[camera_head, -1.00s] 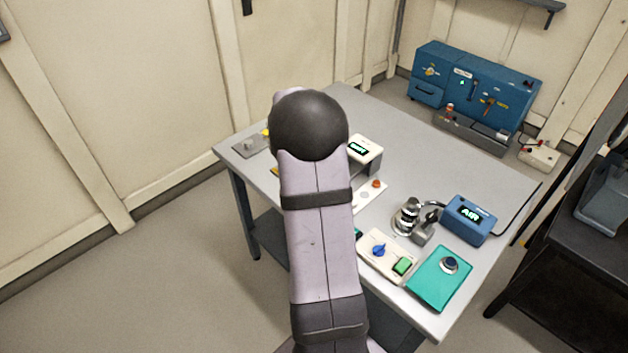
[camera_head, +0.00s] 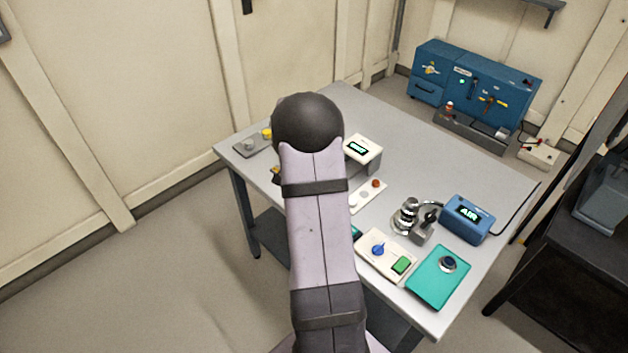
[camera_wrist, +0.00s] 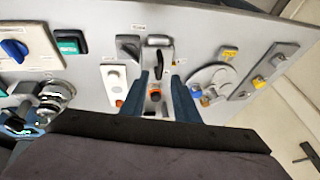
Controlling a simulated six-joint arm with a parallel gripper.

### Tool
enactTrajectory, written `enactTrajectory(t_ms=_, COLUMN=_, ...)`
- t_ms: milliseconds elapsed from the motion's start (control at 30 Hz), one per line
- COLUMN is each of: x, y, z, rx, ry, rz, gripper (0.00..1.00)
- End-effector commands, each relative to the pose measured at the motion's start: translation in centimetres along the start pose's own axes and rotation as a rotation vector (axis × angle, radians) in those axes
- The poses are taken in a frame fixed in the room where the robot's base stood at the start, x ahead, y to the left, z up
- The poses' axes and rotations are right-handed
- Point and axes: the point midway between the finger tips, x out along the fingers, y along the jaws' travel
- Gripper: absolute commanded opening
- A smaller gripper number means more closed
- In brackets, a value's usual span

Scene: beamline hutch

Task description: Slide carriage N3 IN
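No label N3 is legible in either view, so I cannot tell for certain which part is carriage N3. My gripper (camera_wrist: 163,82) shows in the wrist view with two dark blue fingers spread apart. It is open. A white plate (camera_wrist: 115,72) with an orange knob lies left of the fingers. A grey plate (camera_wrist: 266,72) with yellow knobs lies to the right. In the head view my arm hides the gripper and the fixture.
A white display box (camera_head: 364,149) stands right of my arm. A blue display unit (camera_head: 468,219), a metal fitting (camera_head: 408,215), a white switch panel (camera_head: 385,254) and a teal box (camera_head: 438,276) crowd the table's near right. The grey tabletop (camera_head: 425,150) is clear toward the back.

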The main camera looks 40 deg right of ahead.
Motion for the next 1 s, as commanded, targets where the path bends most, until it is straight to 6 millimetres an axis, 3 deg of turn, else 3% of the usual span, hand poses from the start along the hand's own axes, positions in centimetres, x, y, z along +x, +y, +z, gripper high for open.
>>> enactTrajectory(t_ms=333, x=3.3, y=0.0, z=-0.1, rx=0.001, ry=0.000, rz=0.001, gripper=0.28)
enactTrajectory(t_ms=767, x=3.9, y=0.0, z=0.0, rx=0.000, ry=0.000, rz=-0.001, gripper=0.28)
enactTrajectory(t_ms=900, x=3.9, y=0.0, z=0.0, rx=0.000, ry=0.000, rz=0.000, gripper=0.00)
enactTrajectory(t_ms=1000, x=3.9, y=0.0, z=0.0, rx=0.000, ry=0.000, rz=0.000, gripper=0.00)
